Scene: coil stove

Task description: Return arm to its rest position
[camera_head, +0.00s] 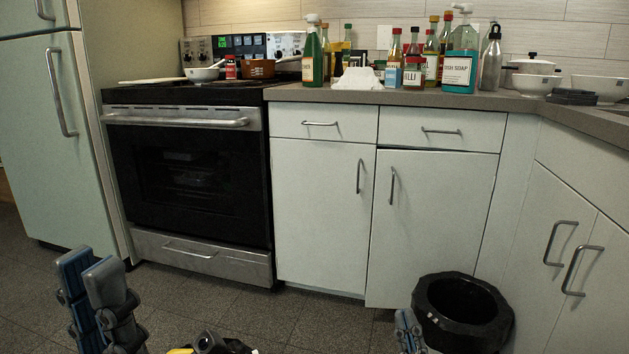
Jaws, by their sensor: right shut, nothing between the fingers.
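My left gripper (90,268) is at the lower left of the head view, pointing up, in front of the floor by the fridge and stove. Its two fingers overlap in this view, so the gap between them cannot be judged. I see nothing held in it. My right gripper (403,318) shows only in part at the bottom edge, just left of the black bin. It is shut and empty. Most of both arms is out of view.
A black bin (420,318) stands on the floor beside my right gripper. The stove (190,180) and white cabinets (320,215) line the back; one lower door (430,230) looks slightly ajar. Bottles crowd the counter (300,93).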

